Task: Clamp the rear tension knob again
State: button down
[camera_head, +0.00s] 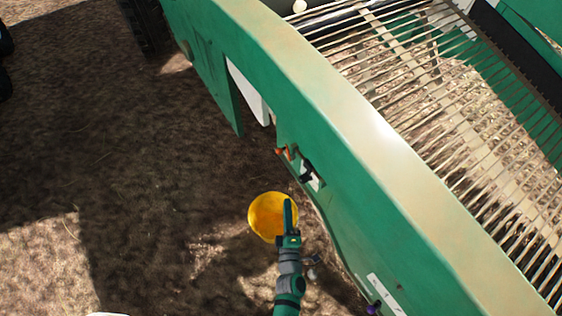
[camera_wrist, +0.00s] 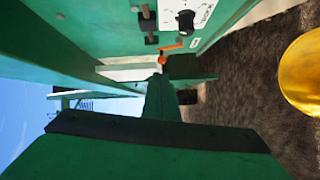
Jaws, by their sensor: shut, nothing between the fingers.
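My gripper (camera_head: 288,204) is shut and empty beside the green side panel (camera_head: 330,140) of the onion elevator. Its fingers (camera_wrist: 163,98) also show in the wrist view, pointing towards an orange-red ball-ended lever (camera_wrist: 163,59). A black round knob (camera_wrist: 186,20) on a white plate with printed marks is above and right of the lever. In the head view the orange lever (camera_head: 284,152) and a black fitting (camera_head: 307,176) are on the panel, ahead of and apart from the gripper. A purple knob (camera_head: 373,309) is low on the panel. I cannot tell which is the rear tension knob.
A yellow round object (camera_head: 264,218) lies beyond and left of my gripper, also at the right of the wrist view (camera_wrist: 305,75). The rod conveyor (camera_head: 420,100) runs behind the panel. Brown open ground (camera_head: 110,170) is to the left.

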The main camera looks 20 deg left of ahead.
jog(key=w+a+n, duration=0.2)
jog(key=w, duration=0.1)
jog(key=w+a+n+y, duration=0.1)
jog(key=shift+w+f, duration=0.3)
jog(key=shift+w, duration=0.05)
jog(key=shift+d, duration=0.1)
send_near(279, 154)
jog(key=x, duration=0.6)
jog(key=shift+w, duration=0.25)
